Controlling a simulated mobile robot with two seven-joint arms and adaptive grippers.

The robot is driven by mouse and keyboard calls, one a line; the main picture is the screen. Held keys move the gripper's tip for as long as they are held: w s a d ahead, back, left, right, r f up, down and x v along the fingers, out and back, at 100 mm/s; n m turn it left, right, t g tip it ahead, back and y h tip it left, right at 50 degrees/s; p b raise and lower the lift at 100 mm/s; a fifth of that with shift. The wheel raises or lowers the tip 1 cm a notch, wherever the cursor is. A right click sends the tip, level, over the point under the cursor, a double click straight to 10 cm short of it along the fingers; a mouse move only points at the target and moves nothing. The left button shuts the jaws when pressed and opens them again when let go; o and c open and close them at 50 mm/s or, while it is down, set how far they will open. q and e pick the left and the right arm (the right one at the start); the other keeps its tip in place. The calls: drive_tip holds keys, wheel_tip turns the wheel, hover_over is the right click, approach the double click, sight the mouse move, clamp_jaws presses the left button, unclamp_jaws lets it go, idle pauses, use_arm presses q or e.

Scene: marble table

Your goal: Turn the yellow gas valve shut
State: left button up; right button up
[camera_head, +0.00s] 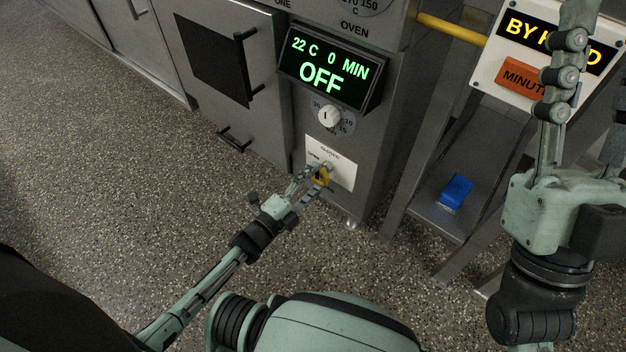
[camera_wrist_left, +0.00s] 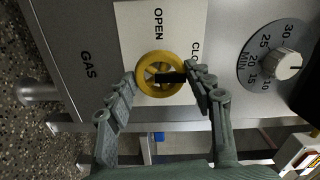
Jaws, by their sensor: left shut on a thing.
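The yellow gas valve (camera_head: 322,177) is a small wheel on a white label plate low on the oven's front panel. In the left wrist view the valve (camera_wrist_left: 147,66) shows spokes and a black pointer bar aimed right, toward the partly hidden CLOSED word; OPEN stands above the wheel. My left gripper (camera_head: 316,172) has its fingers on both sides of the wheel rim and is shut on it; its fingers also show in the left wrist view (camera_wrist_left: 162,79). My right gripper (camera_head: 570,60) is raised at the right, seen edge-on, away from the valve; its opening cannot be judged.
A timer knob (camera_head: 329,116) and an oven display (camera_head: 331,74) reading OFF, 22 C, 0 MIN are above the valve. A sign board (camera_head: 490,76) is behind my right gripper. A blue block (camera_head: 455,192) lies on a low metal shelf. Open speckled floor lies left.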

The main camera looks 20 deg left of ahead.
use_arm(q)
drive_tip(key=shift+d, duration=0.1)
drive_tip(key=o, duration=1.2)
drive_tip(key=shift+c, duration=0.2)
drive_tip(key=v, duration=1.2)
